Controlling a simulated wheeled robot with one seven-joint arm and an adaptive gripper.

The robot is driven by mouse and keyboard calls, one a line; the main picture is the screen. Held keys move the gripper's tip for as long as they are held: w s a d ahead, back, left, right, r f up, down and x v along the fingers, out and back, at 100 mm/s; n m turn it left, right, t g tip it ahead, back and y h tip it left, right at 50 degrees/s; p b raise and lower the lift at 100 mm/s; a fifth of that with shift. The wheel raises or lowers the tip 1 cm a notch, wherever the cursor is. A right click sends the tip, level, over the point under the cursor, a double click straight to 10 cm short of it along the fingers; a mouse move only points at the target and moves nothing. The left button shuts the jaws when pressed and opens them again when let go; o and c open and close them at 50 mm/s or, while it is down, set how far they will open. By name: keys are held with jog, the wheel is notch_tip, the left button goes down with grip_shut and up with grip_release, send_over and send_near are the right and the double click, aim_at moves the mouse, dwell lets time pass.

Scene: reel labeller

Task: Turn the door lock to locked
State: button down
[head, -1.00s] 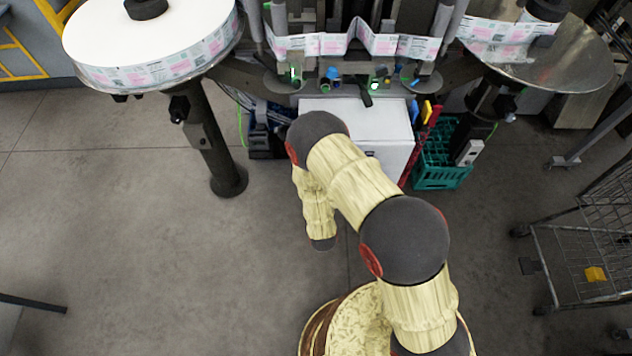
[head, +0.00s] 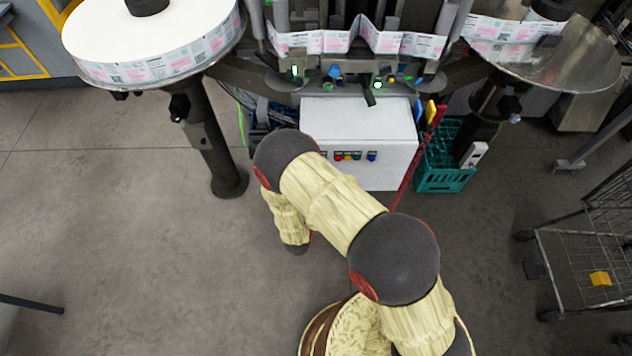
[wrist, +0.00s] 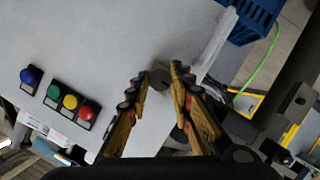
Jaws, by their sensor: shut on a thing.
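The small dark lock knob (wrist: 159,79) sits on the white cabinet door (wrist: 120,35) in the wrist view. My gripper (wrist: 161,70) has its yellow and black fingers on either side of the knob, closed on it. The fingertips partly cover the knob, and I cannot read which way it is turned. In the head view the white cabinet (head: 395,150) stands under the labeller; my arm hides its lower left part, the lock and my gripper.
Blue, green, yellow and red buttons (wrist: 60,95) are on the cabinet face. A blue crate (wrist: 250,18) and green cable (wrist: 262,65) lie beside the cabinet. A teal crate (head: 445,178) stands to its right.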

dwell(0.4)
jog(key=c, duration=1.6)
grip_release()
jog(key=v, duration=1.2)
jog(key=shift+a, duration=0.2)
jog(key=shift+f, duration=0.1)
